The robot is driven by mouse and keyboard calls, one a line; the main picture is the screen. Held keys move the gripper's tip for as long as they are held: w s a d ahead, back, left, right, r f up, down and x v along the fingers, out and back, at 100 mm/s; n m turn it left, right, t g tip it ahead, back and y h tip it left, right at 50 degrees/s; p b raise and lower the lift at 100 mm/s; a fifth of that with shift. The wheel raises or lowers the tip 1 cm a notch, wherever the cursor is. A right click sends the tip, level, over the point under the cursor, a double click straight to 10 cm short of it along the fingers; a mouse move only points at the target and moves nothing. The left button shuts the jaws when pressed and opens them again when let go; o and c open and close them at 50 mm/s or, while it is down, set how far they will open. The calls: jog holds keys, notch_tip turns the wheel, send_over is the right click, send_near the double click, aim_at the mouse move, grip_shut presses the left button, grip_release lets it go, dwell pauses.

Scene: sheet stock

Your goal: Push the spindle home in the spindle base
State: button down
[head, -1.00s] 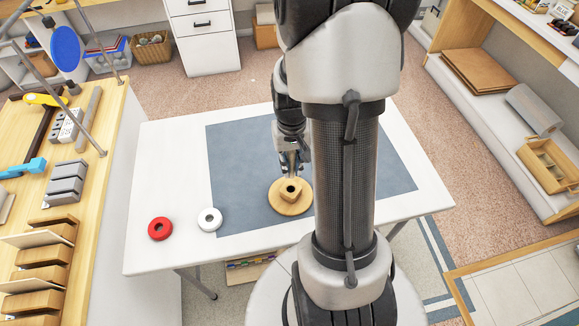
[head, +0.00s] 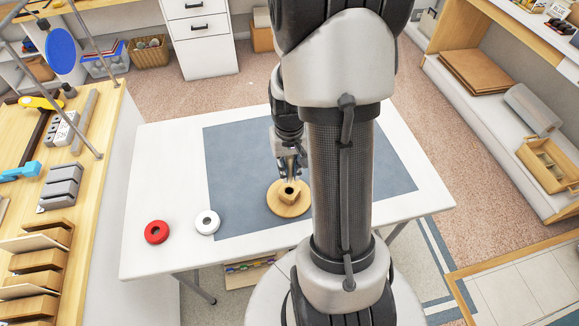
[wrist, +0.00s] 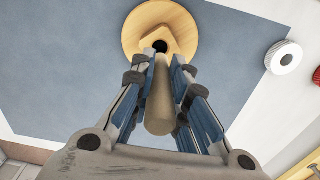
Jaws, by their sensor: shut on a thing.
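The spindle base (head: 304,205) is a round wooden disc with a raised angular block and a dark hole in its middle. It lies on the blue-grey mat and also shows at the top of the wrist view (wrist: 185,20). The spindle (wrist: 160,105) is a plain tan rod. My gripper (head: 290,177) is shut on it, with a finger on each side in the wrist view (wrist: 163,75). The spindle's far end points at the hole and is close to it. The hole still shows dark; I cannot tell whether the tip touches its rim.
A white ring (head: 207,231) lies at the mat's front left corner, and a red ring (head: 157,240) lies on the white table (head: 160,180) further left. The mat (head: 235,150) is otherwise clear. A wooden workbench (head: 88,160) with blocks stands at the left.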

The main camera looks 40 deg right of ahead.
aim_at(289, 177)
jog(key=shift+f+b, duration=1.45)
jog(key=shift+f, duration=0.7)
jog(key=shift+f+b, duration=1.2)
jog(key=shift+f, duration=0.7)
dwell(1.9)
jog(key=shift+s+a+f, duration=0.1)
jog(key=shift+f, duration=0.05)
dwell(0.7)
jog(key=c, duration=1.5)
grip_release()
jog(key=shift+c, duration=0.2)
jog(key=shift+o, duration=0.3)
jog(key=shift+o, duration=0.4)
jog(key=o, duration=0.5)
